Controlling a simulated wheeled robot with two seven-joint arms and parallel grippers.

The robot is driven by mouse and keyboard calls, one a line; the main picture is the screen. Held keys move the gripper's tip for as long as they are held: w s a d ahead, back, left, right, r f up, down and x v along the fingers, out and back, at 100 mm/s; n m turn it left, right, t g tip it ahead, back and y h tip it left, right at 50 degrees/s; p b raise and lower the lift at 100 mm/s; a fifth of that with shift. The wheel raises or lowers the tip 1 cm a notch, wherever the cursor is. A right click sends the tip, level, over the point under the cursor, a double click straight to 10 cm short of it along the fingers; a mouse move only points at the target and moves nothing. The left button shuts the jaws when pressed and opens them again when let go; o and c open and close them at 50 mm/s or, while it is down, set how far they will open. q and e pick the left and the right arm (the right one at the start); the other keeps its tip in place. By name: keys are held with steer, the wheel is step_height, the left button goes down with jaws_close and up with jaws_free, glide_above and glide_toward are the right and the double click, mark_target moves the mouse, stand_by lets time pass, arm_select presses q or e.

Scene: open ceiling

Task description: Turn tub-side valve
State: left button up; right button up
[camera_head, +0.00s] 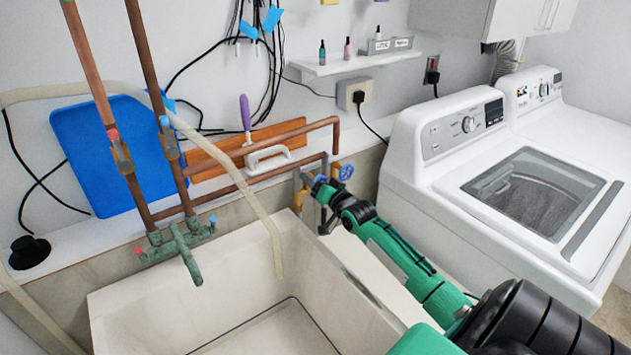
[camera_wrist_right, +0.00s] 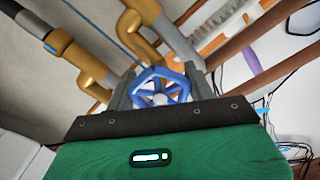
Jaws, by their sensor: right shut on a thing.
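A blue valve wheel (camera_wrist_right: 160,88) sits between the two grey fingers of my right gripper (camera_wrist_right: 161,80) in the right wrist view, with its spokes facing the camera. In the head view, my green right arm reaches in from the lower right, and its gripper (camera_head: 316,188) is at the pipes beside the tub (camera_head: 350,290), shut on this wheel. Much of the held wheel is hidden there by the gripper. A second blue valve wheel (camera_head: 346,172) on a brass fitting is just right of the gripper, apart from it. My left gripper is not in view.
A white washing machine (camera_head: 405,190) stands close to the right of my arm. Copper pipes (camera_head: 250,145) run along the wall behind the tub, and a green faucet (camera_head: 180,245) is at its left. A pale hose (camera_head: 250,195) hangs into the tub.

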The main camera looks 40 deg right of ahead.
steer(key=n+p, duration=0.1)
steer(key=n, duration=0.4)
steer(key=shift+f+n, duration=0.1)
steer(key=shift+n, duration=0.2)
steer(key=n, duration=1)
steer(key=shift+n, duration=0.4)
steer(key=n, duration=0.5)
steer(key=shift+n+b, duration=0.4)
steer(key=shift+n, duration=0.3)
steer(key=o, duration=1)
steer(key=shift+c, duration=0.2)
steer(key=shift+s, duration=0.1)
